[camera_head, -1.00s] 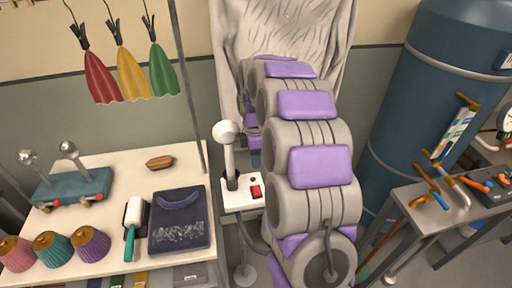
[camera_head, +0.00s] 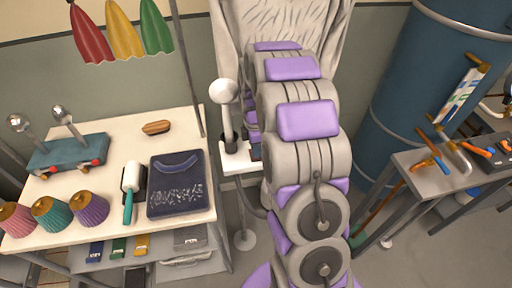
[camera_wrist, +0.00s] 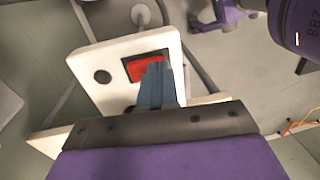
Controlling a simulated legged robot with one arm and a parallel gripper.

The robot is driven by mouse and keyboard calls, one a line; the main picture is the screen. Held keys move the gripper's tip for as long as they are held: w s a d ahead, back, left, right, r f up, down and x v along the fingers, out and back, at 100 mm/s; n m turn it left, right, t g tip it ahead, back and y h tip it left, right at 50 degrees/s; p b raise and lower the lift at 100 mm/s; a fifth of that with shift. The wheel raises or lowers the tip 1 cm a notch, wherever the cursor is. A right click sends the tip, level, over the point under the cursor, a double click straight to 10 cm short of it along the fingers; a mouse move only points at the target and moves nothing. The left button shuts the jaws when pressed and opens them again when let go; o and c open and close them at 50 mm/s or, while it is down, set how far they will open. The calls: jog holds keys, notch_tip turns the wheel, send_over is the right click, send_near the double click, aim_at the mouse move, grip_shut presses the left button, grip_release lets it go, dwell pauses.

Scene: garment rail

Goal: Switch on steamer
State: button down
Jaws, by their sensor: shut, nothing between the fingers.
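The steamer's white wand (camera_head: 226,96) stands upright on its white base (camera_head: 235,160) beside the worktable. In the wrist view the steamer's white panel (camera_wrist: 106,62) carries a red switch (camera_wrist: 142,69) in a dark frame and a round dark knob (camera_wrist: 102,76). My gripper (camera_wrist: 157,72) is shut and empty. Its blue-grey fingertips cover the lower right part of the red switch; whether they touch it I cannot tell. In the head view my arm hides the red switch and most of my gripper.
A cream worktable (camera_head: 100,150) at left holds a dark folded garment (camera_head: 178,185), a lint roller (camera_head: 131,190) and several coloured cones. A pale garment (camera_head: 285,25) hangs behind my arm. A blue tank (camera_head: 420,90) and a grey side table (camera_head: 440,180) stand at right.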

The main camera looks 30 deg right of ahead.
jog(key=shift+s+f, duration=0.1)
jog(key=shift+f, duration=0.05)
dwell(0.3)
jog(key=shift+w+d+r+p, duration=0.1)
jog(key=shift+w+d+p, duration=0.05)
jog(key=shift+w+p, duration=0.2)
jog(key=shift+w+d+r+p, duration=0.1)
jog(key=shift+w+p, duration=0.1)
jog(key=shift+w, duration=0.25)
jog(key=shift+r, duration=0.1)
jog(key=shift+w+r, duration=0.1)
jog(key=shift+r, duration=0.25)
notch_tip(320, 180, up, 16)
jog(key=w+p, duration=0.1)
jog(key=p, duration=0.2)
jog(key=shift+w+d+r, duration=0.15)
jog(key=shift+w+d, duration=0.05)
jog(key=shift+d, duration=0.05)
